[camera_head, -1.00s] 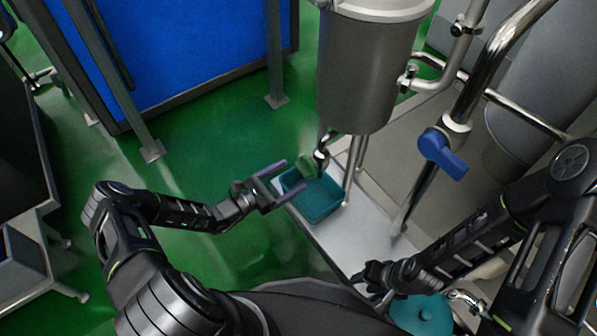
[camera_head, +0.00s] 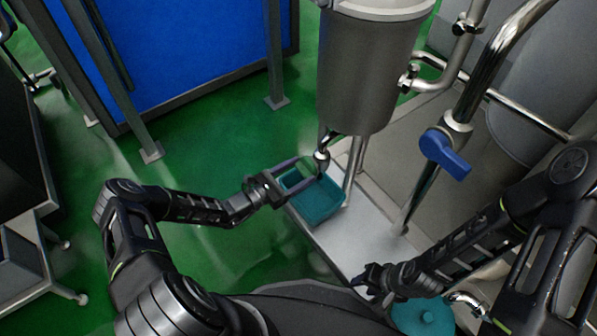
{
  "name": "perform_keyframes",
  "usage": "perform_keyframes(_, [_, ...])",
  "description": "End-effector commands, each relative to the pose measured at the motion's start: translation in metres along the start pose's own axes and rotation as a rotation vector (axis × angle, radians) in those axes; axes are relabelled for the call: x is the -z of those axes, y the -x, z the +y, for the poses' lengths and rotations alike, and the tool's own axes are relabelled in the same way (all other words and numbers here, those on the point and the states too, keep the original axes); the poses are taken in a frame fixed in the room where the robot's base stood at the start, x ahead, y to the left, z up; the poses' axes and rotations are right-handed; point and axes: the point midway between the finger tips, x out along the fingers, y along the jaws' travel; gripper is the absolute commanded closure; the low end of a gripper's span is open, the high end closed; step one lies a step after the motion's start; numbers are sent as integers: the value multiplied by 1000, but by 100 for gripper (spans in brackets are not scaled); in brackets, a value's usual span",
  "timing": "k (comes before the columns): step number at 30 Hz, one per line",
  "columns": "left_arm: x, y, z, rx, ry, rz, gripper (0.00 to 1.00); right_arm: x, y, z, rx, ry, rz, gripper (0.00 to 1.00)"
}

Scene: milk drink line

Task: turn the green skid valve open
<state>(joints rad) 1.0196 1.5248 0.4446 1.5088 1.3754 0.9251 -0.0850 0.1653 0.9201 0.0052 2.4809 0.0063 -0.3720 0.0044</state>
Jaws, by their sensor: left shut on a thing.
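The green valve handle (camera_head: 306,166) sits under the steel vessel (camera_head: 364,75), at the small outlet fitting (camera_head: 321,157) below it. My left gripper (camera_head: 304,173) has its two purple-grey fingers on either side of the green handle and is shut on it. The fingers hide part of the handle. My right gripper (camera_head: 366,281) is at the lower middle, well away from the valve, above the front of the pale platform. Its fingers are too dark and small to tell whether they are open.
A teal bin (camera_head: 318,207) stands on the pale platform (camera_head: 352,240) just below the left gripper. A blue-handled valve (camera_head: 444,153) is on the pipe at right. A teal round lid (camera_head: 422,316) is near the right arm.

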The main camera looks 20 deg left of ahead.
Motion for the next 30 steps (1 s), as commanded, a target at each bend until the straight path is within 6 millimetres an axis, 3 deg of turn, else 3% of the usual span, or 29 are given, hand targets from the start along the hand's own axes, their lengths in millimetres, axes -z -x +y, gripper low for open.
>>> perform_keyframes(9, [0, 0, 0, 1, 0, 0, 73, 0, 0, 0, 0, 0, 0, 64])
perform_keyframes(20, [1, 0, 0, 1, 43, 0, 73, 0, -1, 0, 0, 0, 0, 64])
perform_keyframes(30, [1, 0, 1, 2, 235, 0, 73, 0, -6, 2, 0, 0, 3, 64])
